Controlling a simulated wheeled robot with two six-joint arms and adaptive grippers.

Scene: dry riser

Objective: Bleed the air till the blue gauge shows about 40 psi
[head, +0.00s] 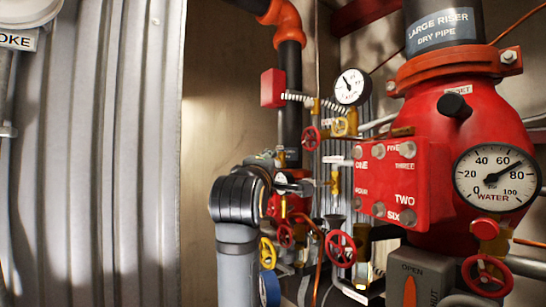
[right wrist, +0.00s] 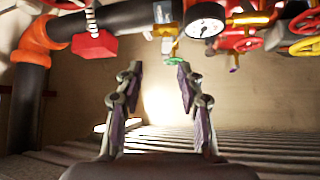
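A blue round thing (head: 269,288), perhaps the blue gauge, shows nearly edge-on low in the head view; no dial face is readable. A small white gauge (head: 351,86) with a black rim has its needle pointing up and left. A white gauge also shows at the top of the right wrist view (right wrist: 205,20). My right gripper (right wrist: 159,68) is open and empty. A small green part (right wrist: 176,60) shows beyond its fingertips; I cannot tell the distance. In the head view my right wrist hides the fingers. My left gripper is not in view.
The large WATER gauge (head: 497,178) reads about 70. Red handwheels (head: 340,248) and a yellow handle (head: 267,252) crowd the middle. A red numbered box (head: 390,185) stands before the red riser valve (head: 455,120). A corrugated metal panel (head: 110,150) stands at the left.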

